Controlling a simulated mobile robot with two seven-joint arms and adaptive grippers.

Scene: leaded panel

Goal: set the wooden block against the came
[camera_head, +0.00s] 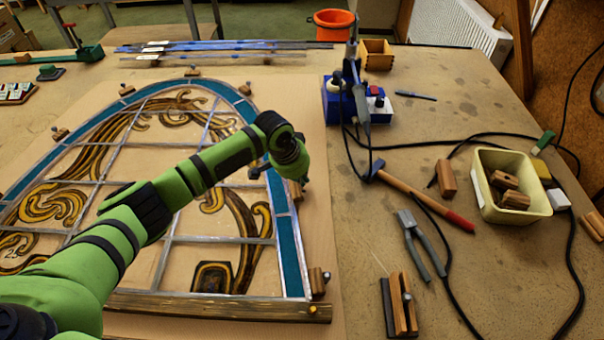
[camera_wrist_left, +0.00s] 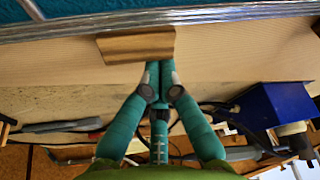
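The wooden block (camera_wrist_left: 137,45) lies on the pale board in the left wrist view, its long side along the grey outer came (camera_wrist_left: 230,16) of the panel. No clear gap shows between them. In the head view the block (camera_head: 295,191) is partly hidden beside the panel's right border. My left gripper (camera_wrist_left: 159,64) has its fingers together, tips at the block's side away from the came. They look to touch the block but are not around it. In the head view this gripper (camera_head: 304,180) is mostly hidden behind my wrist. My right gripper is not in view.
Other wooden blocks, such as one at the lower right corner (camera_head: 318,281), stand around the panel. A wooden batten (camera_head: 210,306) lies along its lower edge. A blue soldering station (camera_head: 345,103), hammer (camera_head: 425,200), pliers (camera_head: 420,243) and cream tub (camera_head: 511,212) are to the right.

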